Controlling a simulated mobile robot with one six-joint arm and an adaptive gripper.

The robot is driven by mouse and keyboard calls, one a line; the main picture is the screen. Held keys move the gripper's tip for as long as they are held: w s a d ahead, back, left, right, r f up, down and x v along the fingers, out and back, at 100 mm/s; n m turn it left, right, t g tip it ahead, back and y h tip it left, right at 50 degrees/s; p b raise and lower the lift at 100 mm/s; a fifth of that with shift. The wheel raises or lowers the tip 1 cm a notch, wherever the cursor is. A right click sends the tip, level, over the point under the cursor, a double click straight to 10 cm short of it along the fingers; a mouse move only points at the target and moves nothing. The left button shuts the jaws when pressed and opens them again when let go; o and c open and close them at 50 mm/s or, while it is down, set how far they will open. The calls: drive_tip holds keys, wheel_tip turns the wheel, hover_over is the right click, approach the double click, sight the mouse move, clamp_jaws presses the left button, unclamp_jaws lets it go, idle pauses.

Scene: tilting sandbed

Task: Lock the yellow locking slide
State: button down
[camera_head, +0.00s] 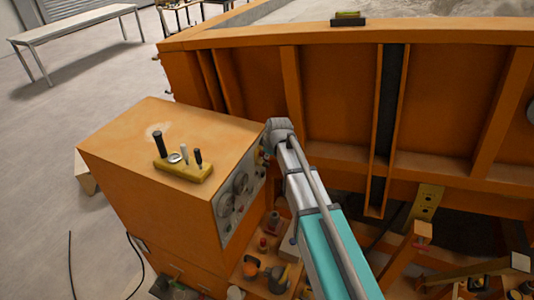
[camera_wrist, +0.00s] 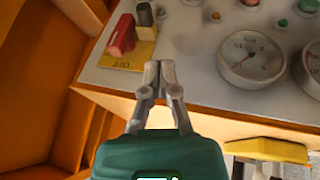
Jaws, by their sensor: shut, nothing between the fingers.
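I cannot tell for sure which yellow part is the locking slide. In the wrist view, a yellow plate (camera_wrist: 133,48) on the grey panel carries a red handle (camera_wrist: 122,36) and a black knob (camera_wrist: 144,14). A yellow block (camera_wrist: 266,151) with dark and light handles shows at the lower right. In the head view, a yellow block with levers (camera_head: 200,174) sits on the orange console, and a yellow bracket with holes (camera_head: 428,201) is on the sandbed's side. My gripper (camera_wrist: 160,66) is shut and empty, its tips close to the yellow plate; the head view hides them.
The orange console (camera_head: 130,125) stands beside the large orange sandbed frame (camera_head: 330,90). The wrist view shows a round gauge (camera_wrist: 251,58) and several push buttons on the panel. Knobs and parts crowd the low shelf (camera_head: 265,270). The floor at left is mostly open.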

drive_tip(key=shift+p+v, duration=1.25)
drive_tip(key=shift+v, duration=0.55)
drive_tip(key=shift+f, duration=0.1)
drive_tip(key=s+d+f+m+g+h+b, duration=0.2)
drive_tip(key=s+d+f+m+g+b, duration=0.2)
drive_tip(key=s+d+f+m+b, duration=0.9)
drive_tip(key=s+d+f+b, duration=0.8)
drive_tip(key=s+f, duration=0.1)
drive_tip(key=f, duration=0.1)
drive_tip(key=shift+s+m+b, duration=0.2)
drive_tip(key=shift+m+b, duration=0.1)
drive_tip(key=shift+b, duration=0.1)
drive_tip(key=shift+f, duration=0.15)
